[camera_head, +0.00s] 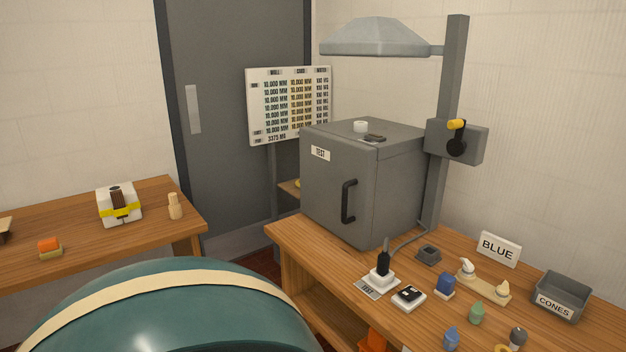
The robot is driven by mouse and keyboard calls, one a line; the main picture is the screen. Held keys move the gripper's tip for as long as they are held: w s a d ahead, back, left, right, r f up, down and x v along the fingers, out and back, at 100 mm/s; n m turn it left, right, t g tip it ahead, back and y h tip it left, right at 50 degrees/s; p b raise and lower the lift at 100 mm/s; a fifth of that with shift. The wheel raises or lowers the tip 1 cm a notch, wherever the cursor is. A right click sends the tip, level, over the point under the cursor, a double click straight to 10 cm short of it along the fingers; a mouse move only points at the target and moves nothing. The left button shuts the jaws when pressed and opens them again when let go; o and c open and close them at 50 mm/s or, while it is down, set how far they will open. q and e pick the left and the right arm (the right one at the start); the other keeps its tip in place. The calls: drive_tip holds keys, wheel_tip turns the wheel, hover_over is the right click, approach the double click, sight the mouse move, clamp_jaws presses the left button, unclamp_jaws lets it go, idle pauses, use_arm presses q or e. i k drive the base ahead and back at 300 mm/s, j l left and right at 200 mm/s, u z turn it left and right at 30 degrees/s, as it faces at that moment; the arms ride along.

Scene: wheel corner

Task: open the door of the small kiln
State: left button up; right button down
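The small kiln (330,190) is a grey box with a "TEST" label, standing on the right-hand wooden bench near the wall. Its door faces left and towards me and looks closed. A black bar handle (347,202) is upright on the front face. A white ring and a small dark item lie on the kiln's top. Neither of my grippers is in view, and nothing touches the kiln's handle.
A large teal dome with a cream band (165,315) fills the lower left foreground. The right bench (300,255) carries a black-and-white device (382,275), several small coloured pieces, a "BLUE" sign (498,248) and a "CONES" bin (561,298). A hood (375,40) overhangs the kiln.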

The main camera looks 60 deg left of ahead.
sight(338, 174)
drive_tip(key=u, duration=1.9)
